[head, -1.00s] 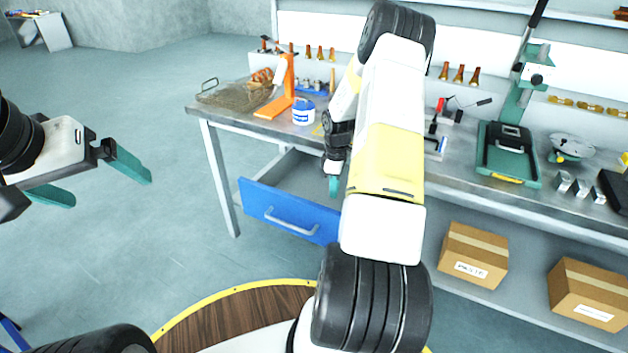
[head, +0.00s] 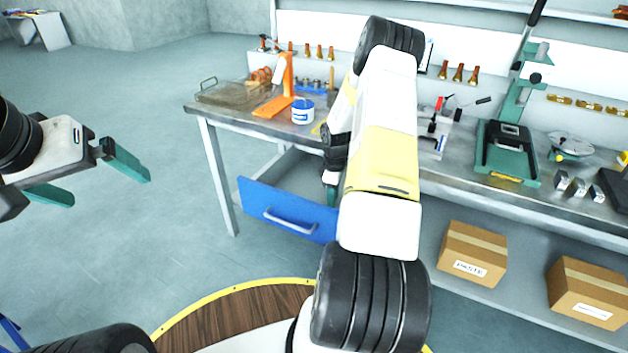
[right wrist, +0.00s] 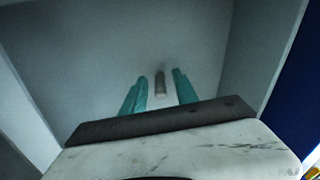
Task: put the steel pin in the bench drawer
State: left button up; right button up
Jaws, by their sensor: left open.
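The steel pin (right wrist: 160,85) shows in the right wrist view as a small grey cylinder inside the bench drawer. The drawer (head: 285,212) is pulled out from under the bench, with a blue front and a grey handle. My right gripper (right wrist: 159,78) is inside the drawer, its teal fingers apart on either side of the pin with a gap on both sides. In the head view my right arm and the drawer front hide most of that gripper (head: 331,190) and the pin. My left gripper (head: 108,187) is open and empty over the floor at the left.
The metal bench (head: 235,118) carries a wire tray (head: 222,94), an orange stand (head: 287,80), a white and blue tub (head: 302,112) and a green press (head: 508,152). Cardboard boxes (head: 474,254) sit on the lower shelf. The floor left of the drawer is clear.

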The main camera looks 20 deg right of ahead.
jog(key=s+a+r+m+t, duration=0.1)
jog(key=a+r, duration=0.2)
jog(key=r, duration=0.9)
jog(key=s+a+r+m, duration=0.1)
jog(key=a+r, duration=0.2)
jog(key=r, duration=0.9)
jog(key=s+a+r+m+t, duration=0.3)
jog(key=s+a+r+m, duration=0.2)
jog(key=s+a+r, duration=0.8)
jog(key=s+a+r+m+t+y, duration=0.2)
jog(key=s+a+r, duration=0.1)
jog(key=s, duration=0.7)
jog(key=shift+s+r+m, duration=0.2)
jog(key=shift+s+m, duration=0.2)
